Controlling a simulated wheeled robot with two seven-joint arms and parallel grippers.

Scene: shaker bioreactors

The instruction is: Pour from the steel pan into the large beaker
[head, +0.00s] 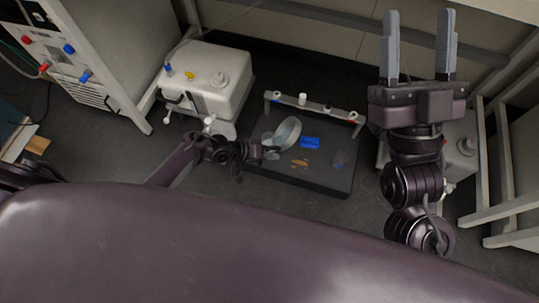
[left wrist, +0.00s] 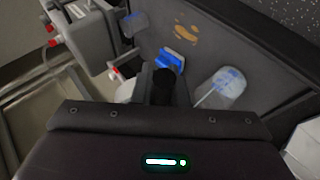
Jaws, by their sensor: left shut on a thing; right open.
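The steel pan (head: 288,132) shows in the head view as a pale, tilted round shape over the dark platform. My left gripper (head: 268,152) is at its near left side, shut on it; the grip itself is mostly hidden. In the left wrist view a dark handle-like piece (left wrist: 162,86) stands between the fingers. A clear beaker with blue markings (left wrist: 220,88) is to the right of the gripper there, apart from it. A smaller clear vessel (head: 340,158) stands at the platform's right; I cannot tell which is the large beaker. My right gripper (head: 419,48) is open, empty and raised.
The dark platform (head: 315,185) has a rail (head: 318,108) with clamps along its back. A blue block (head: 310,142) and orange-brown pieces (head: 300,162) lie on it. A white machine (head: 205,80) stands at the back left, and a white frame (head: 500,150) at the right.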

